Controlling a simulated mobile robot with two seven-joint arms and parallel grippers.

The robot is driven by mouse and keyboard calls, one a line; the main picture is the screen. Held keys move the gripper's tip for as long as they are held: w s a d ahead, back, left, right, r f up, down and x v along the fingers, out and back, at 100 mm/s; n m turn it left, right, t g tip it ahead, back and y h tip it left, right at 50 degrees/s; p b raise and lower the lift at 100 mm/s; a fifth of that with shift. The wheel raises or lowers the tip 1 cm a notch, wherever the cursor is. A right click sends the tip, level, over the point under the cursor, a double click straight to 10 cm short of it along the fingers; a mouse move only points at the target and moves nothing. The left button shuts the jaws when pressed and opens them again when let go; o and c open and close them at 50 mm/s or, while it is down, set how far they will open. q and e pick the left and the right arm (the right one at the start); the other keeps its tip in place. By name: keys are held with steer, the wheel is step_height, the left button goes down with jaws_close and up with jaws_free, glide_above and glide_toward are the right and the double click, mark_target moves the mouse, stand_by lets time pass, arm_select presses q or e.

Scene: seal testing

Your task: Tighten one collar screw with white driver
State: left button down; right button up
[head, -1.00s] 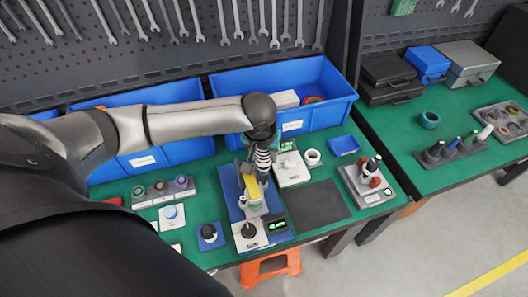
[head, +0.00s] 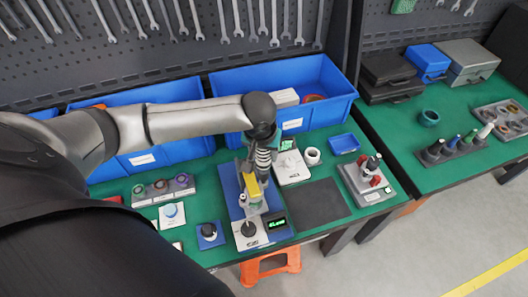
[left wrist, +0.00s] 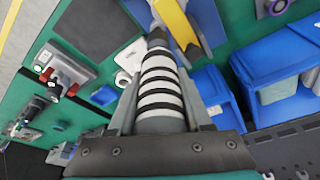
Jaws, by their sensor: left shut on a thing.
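My left gripper (head: 262,162) is shut on a thick handle with black and white rings, seemingly the driver (left wrist: 163,90). It is above the blue-based test fixture (head: 230,187) on the near bench. In the left wrist view the handle runs away from the fingers toward a yellow part (left wrist: 175,22) of the fixture. The yellow part also shows in the head view (head: 252,187), just below the gripper. The driver's tip and the collar screws are hidden or too small to tell, so contact is unclear. My right gripper is out of view.
A green readout (head: 277,224) and a white unit with a black knob (head: 249,236) adjoin the fixture. A white scale-like device (head: 291,168), a dark mat (head: 318,204) and a grey stand (head: 367,184) lie right. Blue bins (head: 300,95) line the back.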

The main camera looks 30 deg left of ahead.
arm_select(q)
steer(key=shift+f+b, duration=0.4)
steer(key=shift+f, duration=0.55)
stand_by(0.5)
steer(key=shift+f+p, duration=0.4)
steer(key=shift+p, duration=1.3)
stand_by(3.7)
steer(key=shift+p, duration=0.3)
stand_by(0.4)
